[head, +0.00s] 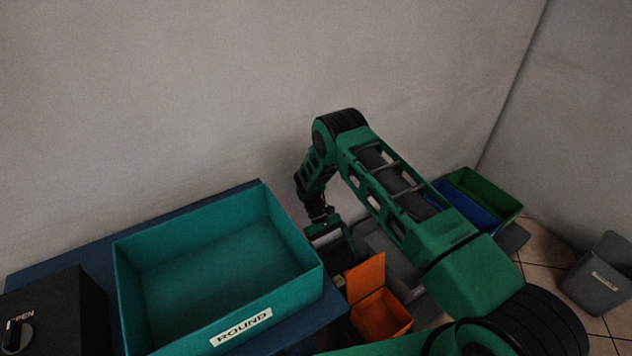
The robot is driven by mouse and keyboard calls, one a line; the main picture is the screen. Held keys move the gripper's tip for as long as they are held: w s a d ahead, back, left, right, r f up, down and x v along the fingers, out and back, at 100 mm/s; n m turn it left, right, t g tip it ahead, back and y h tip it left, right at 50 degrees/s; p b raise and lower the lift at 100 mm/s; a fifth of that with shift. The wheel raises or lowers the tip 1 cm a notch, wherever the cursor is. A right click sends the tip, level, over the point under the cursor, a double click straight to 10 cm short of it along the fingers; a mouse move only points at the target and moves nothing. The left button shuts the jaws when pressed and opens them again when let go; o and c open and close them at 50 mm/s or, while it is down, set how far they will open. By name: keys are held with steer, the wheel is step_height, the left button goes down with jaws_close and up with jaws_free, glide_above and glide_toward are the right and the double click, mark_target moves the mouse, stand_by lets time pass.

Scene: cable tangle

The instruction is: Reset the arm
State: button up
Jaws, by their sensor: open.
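My green arm reaches from the lower right up to a bent elbow and then down, so my gripper (328,230) hangs just right of the teal bin. The gripper is open. Its fingertips are small and dark here, and I see nothing held between them. It hangs above and behind the orange box (381,314). My forearm hides part of what lies behind it.
A teal bin labelled ROUND (218,262) stands empty on a dark blue table (50,268). A black box with a knob (58,315) is at the left. Blue (466,206) and green (487,190) bins stand behind my arm. A grey bin (600,275) is on the tiled floor at right.

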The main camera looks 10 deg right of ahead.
steer(key=w+d+r+m+t+y, duration=0.15)
steer(key=d+r, duration=0.25)
steer(key=r, duration=0.5)
steer(key=w+d+r+m, duration=0.1)
steer(key=w+d+r, duration=0.15)
steer(key=r, duration=0.65)
steer(key=s+d+r+m+t, duration=0.1)
steer(key=s+d+r, duration=0.3)
steer(key=r, duration=0.5)
steer(key=s+d+r+m+t, duration=0.2)
steer(key=d+r, duration=0.4)
steer(key=r, duration=0.3)
steer(key=s+d+r+m+t+y, duration=0.1)
steer(key=s+d+r, duration=0.2)
steer(key=s+r, duration=0.25)
steer(key=s+d+r+m+t+y, duration=0.1)
steer(key=s+d+r+m, duration=0.15)
steer(key=s+r, duration=0.35)
steer(key=s+r+m+t, duration=0.1)
steer(key=s+t, duration=0.1)
steer(key=s, duration=1.4)
steer(key=shift+s+d+m, duration=0.25)
steer(key=shift+s+m, duration=0.1)
steer(key=shift+m, duration=0.05)
steer(key=shift+t, duration=0.25)
